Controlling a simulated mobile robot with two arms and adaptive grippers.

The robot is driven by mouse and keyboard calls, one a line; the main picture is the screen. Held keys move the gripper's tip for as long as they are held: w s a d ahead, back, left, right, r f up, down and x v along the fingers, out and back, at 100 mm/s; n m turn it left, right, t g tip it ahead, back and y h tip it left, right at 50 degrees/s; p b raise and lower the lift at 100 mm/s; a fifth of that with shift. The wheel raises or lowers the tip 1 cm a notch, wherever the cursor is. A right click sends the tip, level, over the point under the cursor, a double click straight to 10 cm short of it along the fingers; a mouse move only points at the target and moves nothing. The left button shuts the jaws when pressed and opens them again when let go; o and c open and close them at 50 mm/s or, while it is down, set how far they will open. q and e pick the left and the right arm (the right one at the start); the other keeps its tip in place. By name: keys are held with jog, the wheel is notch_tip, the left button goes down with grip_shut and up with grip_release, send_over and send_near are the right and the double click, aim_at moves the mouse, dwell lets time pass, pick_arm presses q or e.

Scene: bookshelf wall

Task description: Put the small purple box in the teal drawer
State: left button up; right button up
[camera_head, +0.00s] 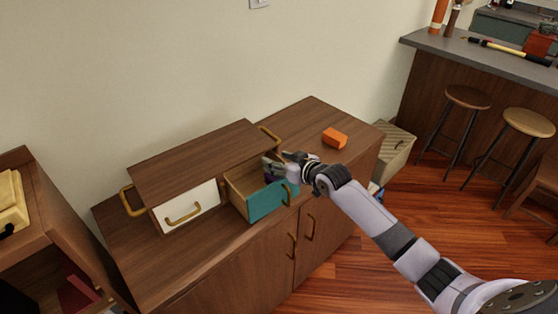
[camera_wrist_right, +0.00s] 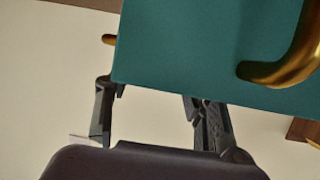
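The teal drawer (camera_head: 268,202) stands pulled out of the small wooden cabinet (camera_head: 205,158), with its light wooden inside partly showing. My right gripper (camera_head: 271,166) is at the drawer's opening, above and behind the teal front. In the right wrist view the teal front (camera_wrist_right: 200,50) covers the tips of my right gripper (camera_wrist_right: 152,108), while its two fingers show wide apart. A small dark, purplish patch shows below the fingers in the head view, but I cannot tell whether it is the small purple box. The box is not clearly visible elsewhere. My left gripper is out of view.
A white drawer (camera_head: 186,208) with a gold handle is beside the teal one. An orange box (camera_head: 334,138) lies on the sideboard top (camera_head: 310,120) to the right. Stools (camera_head: 467,98) and a counter (camera_head: 480,52) are farther right.

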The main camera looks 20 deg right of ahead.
jog(key=shift+o, duration=1.1)
jog(key=shift+r, duration=0.25)
jog(key=v, duration=1.2)
jog(key=shift+r, duration=0.45)
